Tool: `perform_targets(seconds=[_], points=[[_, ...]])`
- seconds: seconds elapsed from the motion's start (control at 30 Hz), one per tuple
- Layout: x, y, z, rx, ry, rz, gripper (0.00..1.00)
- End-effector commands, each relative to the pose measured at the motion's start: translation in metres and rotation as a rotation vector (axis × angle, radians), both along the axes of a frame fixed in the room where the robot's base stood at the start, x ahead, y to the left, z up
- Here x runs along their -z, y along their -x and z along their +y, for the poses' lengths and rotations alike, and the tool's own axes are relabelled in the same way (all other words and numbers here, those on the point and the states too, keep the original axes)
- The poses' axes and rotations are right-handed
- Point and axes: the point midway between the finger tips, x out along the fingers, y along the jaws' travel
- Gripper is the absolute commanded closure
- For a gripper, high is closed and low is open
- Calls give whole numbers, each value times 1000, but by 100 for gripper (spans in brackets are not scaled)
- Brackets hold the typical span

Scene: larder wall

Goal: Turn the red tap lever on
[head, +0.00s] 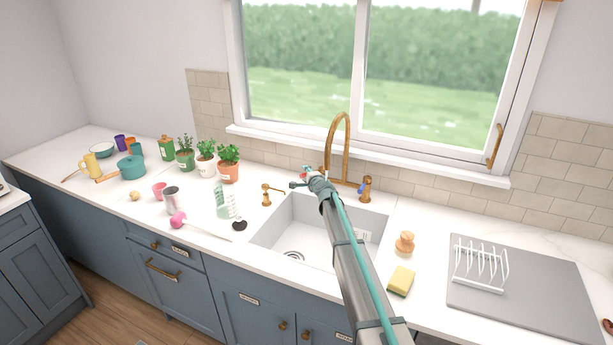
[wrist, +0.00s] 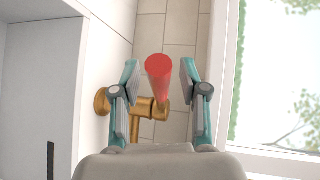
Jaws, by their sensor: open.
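The red tap lever (wrist: 159,77) is in the middle of the wrist view, on a brass tap fitting (wrist: 145,112). My gripper (wrist: 160,82) is open, with one finger on each side of the lever and a visible gap on both sides. The tap's lower left part is hidden by my arm.
A blue-marked tap handle (head: 364,189) stands right of the spout. A gold dispenser (head: 267,195) is at the sink's left. The window (head: 360,75) and tiled wall are close behind. A sponge (head: 401,281) and wooden-handled brush (head: 405,241) lie right of the sink (head: 290,222).

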Motion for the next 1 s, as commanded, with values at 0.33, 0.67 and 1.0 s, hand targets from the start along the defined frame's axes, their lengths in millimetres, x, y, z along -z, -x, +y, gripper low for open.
perform_targets(seconds=[0.33, 0.67, 1.0], points=[[-4, 17, -6, 0, 0, 0, 56], [-17, 72, -27, 1, 0, 0, 56], [-27, 110, -41, 0, 0, 0, 56]])
